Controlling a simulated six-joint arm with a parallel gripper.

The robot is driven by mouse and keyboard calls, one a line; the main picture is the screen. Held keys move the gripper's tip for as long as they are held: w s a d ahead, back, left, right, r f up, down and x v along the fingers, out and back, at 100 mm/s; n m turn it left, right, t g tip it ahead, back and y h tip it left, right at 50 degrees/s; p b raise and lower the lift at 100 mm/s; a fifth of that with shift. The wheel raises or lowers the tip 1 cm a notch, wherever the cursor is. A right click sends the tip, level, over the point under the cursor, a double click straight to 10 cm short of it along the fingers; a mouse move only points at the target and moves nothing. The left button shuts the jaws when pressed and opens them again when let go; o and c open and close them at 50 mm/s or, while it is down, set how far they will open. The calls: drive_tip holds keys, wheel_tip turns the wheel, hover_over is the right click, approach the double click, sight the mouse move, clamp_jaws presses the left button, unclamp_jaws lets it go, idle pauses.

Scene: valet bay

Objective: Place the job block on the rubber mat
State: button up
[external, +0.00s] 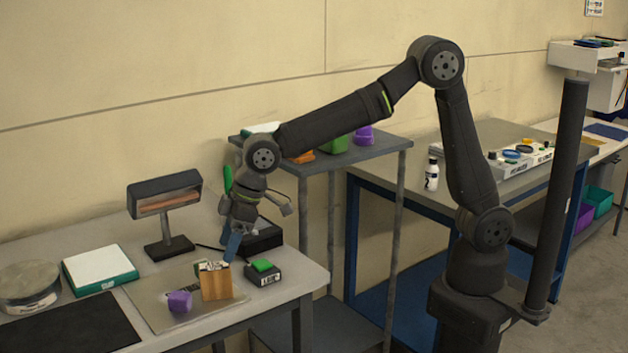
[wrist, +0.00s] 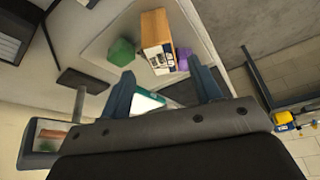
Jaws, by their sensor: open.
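I cannot tell by name which block is the job block. A small purple block (external: 180,301) and an orange-brown block (external: 215,284) with a printed face stand on a thin grey plate (external: 150,306) on the left bench. Both also show in the wrist view, the orange-brown block (wrist: 155,32) partly in front of the purple one (wrist: 183,59). A flat black mat (external: 75,332), apparently the rubber mat, lies at the bench's front left. My gripper (external: 237,244) is open and empty, above and behind the orange-brown block; its two fingers (wrist: 162,90) are spread in the wrist view.
A dark box with a green top (external: 263,272) sits just right of the blocks. A lamp-like stand (external: 165,205) rises behind. A white pad with a teal edge (external: 100,267) and a round grey tin (external: 28,285) lie behind the mat. The mat is clear.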

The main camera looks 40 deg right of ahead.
drive_tip(key=shift+o, duration=0.4)
drive_tip(key=shift+v, duration=1.4)
drive_tip(key=s+d+f+t+y, duration=0.3)
drive_tip(key=d+y, duration=0.5)
drive_tip(key=d, duration=0.1)
approach(207, 273)
drive_tip(key=w+a+f, duration=0.3)
drive_tip(key=shift+w+a+f, duration=0.1)
drive_tip(key=shift+w, duration=0.25)
drive_tip(key=shift+x, duration=2.65)
drive_tip(key=shift+s, duration=0.15)
drive_tip(key=shift+t, duration=0.3)
drive_tip(key=c, duration=1.2)
